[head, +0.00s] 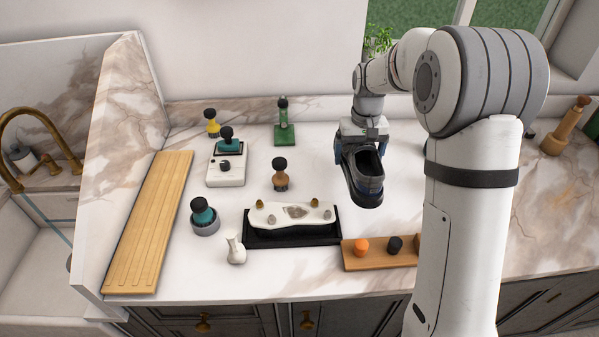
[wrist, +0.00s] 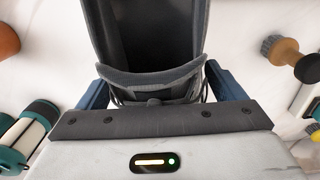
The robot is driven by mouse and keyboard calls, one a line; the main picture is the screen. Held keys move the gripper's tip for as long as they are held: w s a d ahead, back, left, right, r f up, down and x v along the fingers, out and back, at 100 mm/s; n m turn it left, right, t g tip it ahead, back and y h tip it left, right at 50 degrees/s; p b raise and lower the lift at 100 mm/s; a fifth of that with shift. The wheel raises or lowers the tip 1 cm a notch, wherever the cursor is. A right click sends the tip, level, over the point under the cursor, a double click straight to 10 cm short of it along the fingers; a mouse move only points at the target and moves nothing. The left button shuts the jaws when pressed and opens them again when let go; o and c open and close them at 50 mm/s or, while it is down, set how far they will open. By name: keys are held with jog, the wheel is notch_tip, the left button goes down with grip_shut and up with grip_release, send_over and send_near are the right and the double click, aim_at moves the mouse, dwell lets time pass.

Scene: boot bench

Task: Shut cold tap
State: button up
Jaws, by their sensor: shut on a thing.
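A brass tap (head: 28,112) arches over the white sink (head: 35,265) at the far left in the head view. A thin blue streak (head: 58,222) crosses the sink below it; I cannot tell whether it is running water. Which handle is the cold one, and how it is turned, is too small to tell. My gripper (head: 361,158) is shut on a dark grey boot (head: 368,190) and holds it over the counter's right part, far from the tap. In the wrist view the boot's open collar (wrist: 145,72) sits between my blue fingers (wrist: 158,88).
A marble panel (head: 122,150) stands between sink and counter. A ribbed wooden board (head: 148,225), a white box (head: 227,165), several brushes, a black tray (head: 290,240) and a wooden rack (head: 375,256) stand on the counter. A plant (head: 378,40) is at the window.

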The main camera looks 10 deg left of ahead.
notch_tip(320, 180, down, 9)
jog(key=shift+a+f+p, duration=0.1)
jog(key=shift+a+p, duration=0.05)
jog(key=shift+p, duration=0.7)
jog(key=shift+s, duration=0.1)
jog(key=shift+f, duration=0.1)
jog(key=o, duration=0.9)
jog(key=shift+o, duration=0.2)
jog(key=shift+r, duration=0.2)
